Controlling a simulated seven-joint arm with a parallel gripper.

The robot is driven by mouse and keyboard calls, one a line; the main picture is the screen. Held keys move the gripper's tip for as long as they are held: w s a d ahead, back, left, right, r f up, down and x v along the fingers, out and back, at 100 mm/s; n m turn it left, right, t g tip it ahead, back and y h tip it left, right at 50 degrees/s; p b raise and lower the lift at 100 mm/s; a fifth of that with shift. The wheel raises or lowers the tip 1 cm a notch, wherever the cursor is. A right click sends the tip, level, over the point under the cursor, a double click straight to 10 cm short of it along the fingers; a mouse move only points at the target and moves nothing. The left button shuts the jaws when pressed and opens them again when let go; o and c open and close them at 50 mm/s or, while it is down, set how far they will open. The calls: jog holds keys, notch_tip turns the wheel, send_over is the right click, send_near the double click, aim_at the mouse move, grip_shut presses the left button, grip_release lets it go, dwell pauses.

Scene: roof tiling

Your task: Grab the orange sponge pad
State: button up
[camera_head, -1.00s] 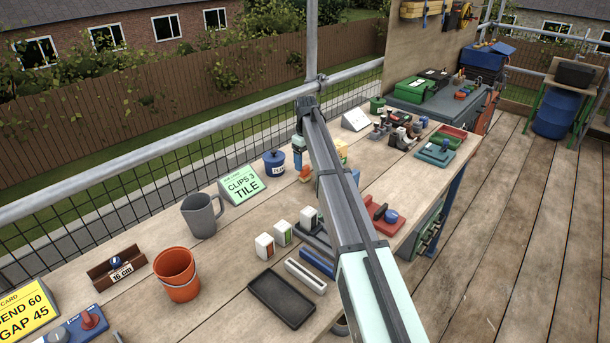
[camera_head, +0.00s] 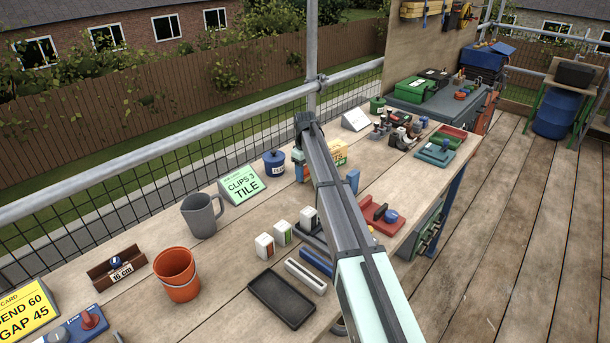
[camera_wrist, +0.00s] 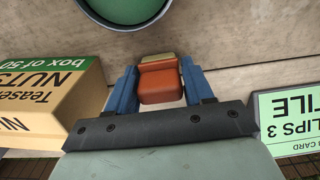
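The orange sponge pad (camera_wrist: 160,85), a small block with a beige strip along its far edge, sits between the two blue fingers of my gripper (camera_wrist: 160,88) in the wrist view. The fingers flank it closely on the left and right. Whether they press on it or leave a thin gap is not clear. In the head view my gripper (camera_head: 300,172) is low at the bench behind my arm, which hides the pad and most of the fingers.
A yellow nuts box (camera_wrist: 45,100) stands left of my gripper in the wrist view, and a green clips card (camera_wrist: 290,118) stands right. The wooden bench (camera_head: 225,270) also holds a grey jug (camera_head: 201,217) and an orange bucket (camera_head: 176,274).

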jog(key=c, duration=0.6)
jog(key=shift+r, duration=0.1)
